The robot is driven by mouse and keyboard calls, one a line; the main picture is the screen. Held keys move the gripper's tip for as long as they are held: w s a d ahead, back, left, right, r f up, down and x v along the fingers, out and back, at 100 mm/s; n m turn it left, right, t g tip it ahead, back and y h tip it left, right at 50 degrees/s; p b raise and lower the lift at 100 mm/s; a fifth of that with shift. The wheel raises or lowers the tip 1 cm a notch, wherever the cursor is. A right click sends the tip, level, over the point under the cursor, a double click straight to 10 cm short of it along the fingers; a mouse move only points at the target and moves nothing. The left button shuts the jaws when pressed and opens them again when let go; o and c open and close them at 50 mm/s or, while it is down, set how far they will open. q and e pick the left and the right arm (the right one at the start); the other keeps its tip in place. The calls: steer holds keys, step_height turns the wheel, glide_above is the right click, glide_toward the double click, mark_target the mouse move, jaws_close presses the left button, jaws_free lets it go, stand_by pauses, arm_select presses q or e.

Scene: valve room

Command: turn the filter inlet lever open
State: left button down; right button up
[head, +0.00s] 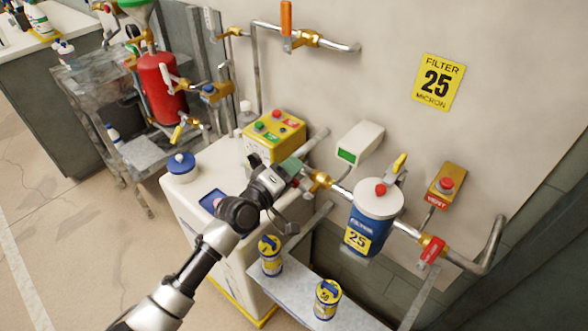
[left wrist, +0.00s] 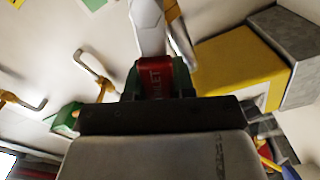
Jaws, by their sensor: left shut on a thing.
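My left gripper (head: 292,168) reaches in from the left to the pipe just left of the filter. It is shut on the red inlet lever (left wrist: 153,80), whose white lettering, partly hidden, shows between the green fingers in the left wrist view. In the head view the gripper hides most of this lever. The brass inlet valve (head: 320,181) sits just right of the fingers. The filter (head: 363,225) is a blue canister with a pale lid and a yellow 25 label. My right gripper is not in view.
A red lever (head: 432,251) sits on the pipe right of the filter. A yellow vent box (head: 447,184) is on the wall. A yellow button box (head: 275,136) stands behind my gripper. Spare cartridges (head: 327,299) stand on a shelf below. A yellow wall sign (head: 438,82) reads filter 25 micron.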

arm_select(q)
steer(key=shift+w+a+f+n+b, duration=0.15)
steer(key=shift+f+n+b, duration=0.25)
steer(key=shift+f+n, duration=0.55)
steer(key=shift+a+f+n+b, duration=0.1)
steer(key=shift+f+n+b, duration=0.3)
steer(key=shift+n, duration=0.95)
steer(key=c, duration=0.9)
jaws_free()
steer(key=shift+c, duration=0.2)
steer(key=v, duration=1.1)
steer(key=shift+w+d, duration=0.1)
